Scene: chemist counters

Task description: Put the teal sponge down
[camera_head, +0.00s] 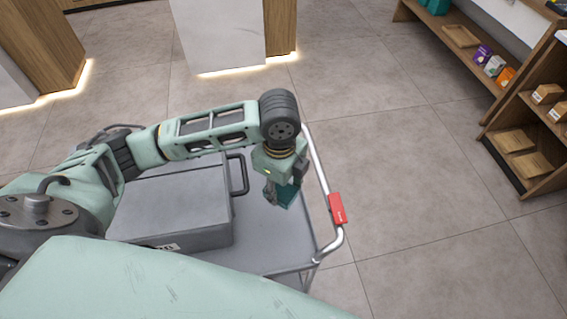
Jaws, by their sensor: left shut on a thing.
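My left gripper (275,187) points down above the grey top of a metal cart (262,247), near the cart's right side. It is shut on the teal sponge (286,195), a small dark teal block that shows at the fingertips. The gripper hides part of the sponge. I cannot tell whether the sponge touches the cart top or hangs a little above it. My right gripper is not in view.
A grey case (178,200) with a dark handle fills the cart's left part. A silver rail (318,170) with a red tag (337,208) bounds its right. Bare cart top lies below the gripper. Wooden shelves (540,135) with small boxes stand at right.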

